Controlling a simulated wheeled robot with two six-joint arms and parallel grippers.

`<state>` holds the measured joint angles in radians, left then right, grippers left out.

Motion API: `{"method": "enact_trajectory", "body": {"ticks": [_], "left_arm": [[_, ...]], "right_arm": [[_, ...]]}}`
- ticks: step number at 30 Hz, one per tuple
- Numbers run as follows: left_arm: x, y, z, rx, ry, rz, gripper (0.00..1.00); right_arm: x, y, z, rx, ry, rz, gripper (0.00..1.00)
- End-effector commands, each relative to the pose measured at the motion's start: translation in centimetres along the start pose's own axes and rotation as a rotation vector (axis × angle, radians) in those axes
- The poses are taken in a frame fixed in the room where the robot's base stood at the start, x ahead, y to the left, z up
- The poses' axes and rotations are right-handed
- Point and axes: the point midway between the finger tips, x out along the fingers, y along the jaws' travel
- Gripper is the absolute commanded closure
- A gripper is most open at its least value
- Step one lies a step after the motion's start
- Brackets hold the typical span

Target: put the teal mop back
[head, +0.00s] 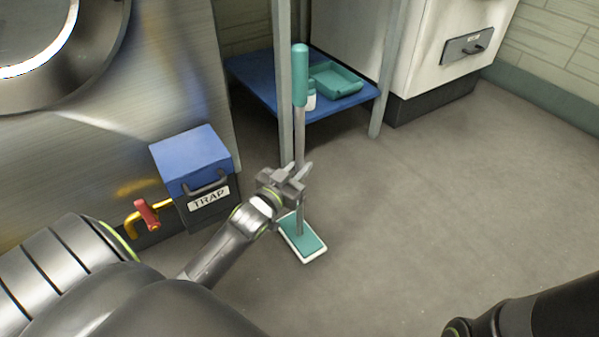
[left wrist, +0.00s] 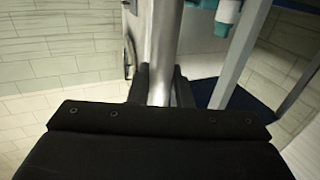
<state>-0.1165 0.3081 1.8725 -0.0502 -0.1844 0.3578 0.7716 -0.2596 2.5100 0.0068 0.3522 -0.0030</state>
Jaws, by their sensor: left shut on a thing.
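The teal mop (head: 300,75) stands nearly upright in the head view, with a teal grip on top, a grey pole and a flat teal head with a white rim low over the floor. I cannot tell whether the head touches the floor. My left gripper (head: 298,178) is shut on the lower part of the pole. In the left wrist view the grey pole (left wrist: 164,50) runs up between the two dark fingers of the left gripper (left wrist: 160,88). The right gripper is not in view; only part of my right arm shows at the lower right.
A blue-shelved rack (head: 255,82) with grey posts stands behind the mop, holding a teal tray (head: 336,80) and a white bottle (head: 311,98). A box labelled TRAP (head: 192,165) and a red-handled yellow valve (head: 147,213) are at left. A white cabinet (head: 425,45) is behind. The floor at right is clear.

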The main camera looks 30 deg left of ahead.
Motion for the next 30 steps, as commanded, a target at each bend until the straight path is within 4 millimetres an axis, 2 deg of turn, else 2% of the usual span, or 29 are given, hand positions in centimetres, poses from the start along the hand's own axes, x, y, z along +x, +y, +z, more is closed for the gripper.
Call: {"method": "enact_trajectory", "body": {"ticks": [11, 12, 17, 27, 30], "left_arm": [[0.04, 0.05, 0.06, 0.0, 0.005, 0.002, 1.0], [0.01, 0.0, 0.33, 0.0, 0.0, 0.0, 0.81], [0.0, 0.0, 0.27, 0.0, 0.001, 0.0, 0.6], [0.0, 0.0, -0.12, 0.001, 0.002, 0.001, 0.6], [-0.92, -0.03, -0.13, 0.001, -0.002, -0.001, 0.6]], "right_arm": [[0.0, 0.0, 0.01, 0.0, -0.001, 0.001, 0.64], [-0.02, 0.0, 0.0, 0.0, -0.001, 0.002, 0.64], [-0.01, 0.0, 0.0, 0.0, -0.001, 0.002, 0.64], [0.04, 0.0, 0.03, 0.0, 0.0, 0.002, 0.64], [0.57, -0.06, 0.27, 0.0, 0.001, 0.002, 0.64]]}}
